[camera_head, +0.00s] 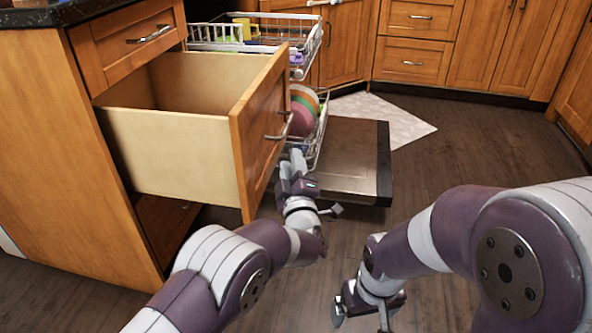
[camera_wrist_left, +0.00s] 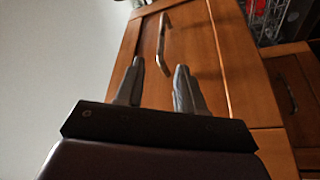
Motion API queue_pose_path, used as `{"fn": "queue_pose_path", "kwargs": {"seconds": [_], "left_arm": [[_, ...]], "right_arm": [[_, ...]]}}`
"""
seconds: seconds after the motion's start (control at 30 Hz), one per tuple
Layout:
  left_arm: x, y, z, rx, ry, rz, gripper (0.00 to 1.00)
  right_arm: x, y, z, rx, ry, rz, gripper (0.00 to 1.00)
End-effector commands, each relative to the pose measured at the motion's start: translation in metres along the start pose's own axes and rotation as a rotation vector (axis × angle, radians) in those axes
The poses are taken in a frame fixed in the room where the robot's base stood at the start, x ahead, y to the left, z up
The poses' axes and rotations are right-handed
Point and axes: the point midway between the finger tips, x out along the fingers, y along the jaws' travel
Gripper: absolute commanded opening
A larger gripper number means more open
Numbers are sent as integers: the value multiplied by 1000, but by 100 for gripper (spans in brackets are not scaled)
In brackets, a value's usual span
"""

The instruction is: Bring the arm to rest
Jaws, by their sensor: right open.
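My left gripper (camera_head: 296,157) is just in front of the pulled-out drawer's wooden front (camera_head: 258,135), slightly below and to the right of its metal handle (camera_head: 284,127) in the head view. In the left wrist view, its two grey fingers (camera_wrist_left: 160,68) are spread with nothing seen between them but the drawer front (camera_wrist_left: 205,60). The handle (camera_wrist_left: 162,42) shows beyond the fingertips, and I see no grip on it. My right gripper (camera_head: 366,308) is low over the floor at the bottom of the head view, open and empty, pointing down.
The open dishwasher door (camera_head: 350,158) lies low behind my left gripper. Its pulled-out upper rack (camera_head: 308,50) and lower rack with plates (camera_head: 303,110) are beyond the drawer. Dark wooden floor (camera_head: 475,150) is free to the right. Cabinets (camera_head: 415,50) line the back.

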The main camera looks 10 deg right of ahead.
Motion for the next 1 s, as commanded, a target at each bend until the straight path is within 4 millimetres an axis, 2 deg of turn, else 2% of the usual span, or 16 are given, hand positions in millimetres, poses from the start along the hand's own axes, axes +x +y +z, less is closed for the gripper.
{"fn": "queue_pose_path", "kwargs": {"seconds": [0.33,0.37,0.43,0.53,0.57,0.6,0.67,0.7,0.77,0.8,0.87,0.9,0.97,1.0], "left_arm": [[1,-2,0,9,-2,-1,38],[1,-4,3,24,-16,-10,38],[-1,-13,21,79,-104,-44,38],[-27,-48,63,235,-352,-132,38],[-42,-59,75,303,-463,-163,38],[-64,-70,77,411,-634,-218,38],[-98,-82,52,564,-880,-304,38],[-123,-89,26,649,-1028,-361,38],[-158,-95,-18,739,-1206,-436,38],[-181,-95,-50,784,-1309,-483,38],[-214,-91,-99,830,-1441,-551,38],[-235,-85,-131,849,-1515,-594,38],[-264,-74,-176,864,-1600,-655,38],[-280,-65,-206,863,-1640,-695,38]], "right_arm": [[1,0,0,0,1,0,98],[1,0,0,0,1,0,98],[1,0,0,0,1,0,98],[1,0,0,0,1,0,98],[0,0,0,0,1,0,98],[-11,0,-1,0,0,0,98],[-33,0,-4,0,0,0,98],[-47,0,-6,0,0,0,98],[-65,0,-8,0,1,0,98],[-77,0,-10,0,1,0,98],[-94,0,-12,0,1,0,98],[-106,0,-13,0,1,0,98],[-124,0,-15,0,1,0,98],[-137,0,-16,0,1,0,98]]}}
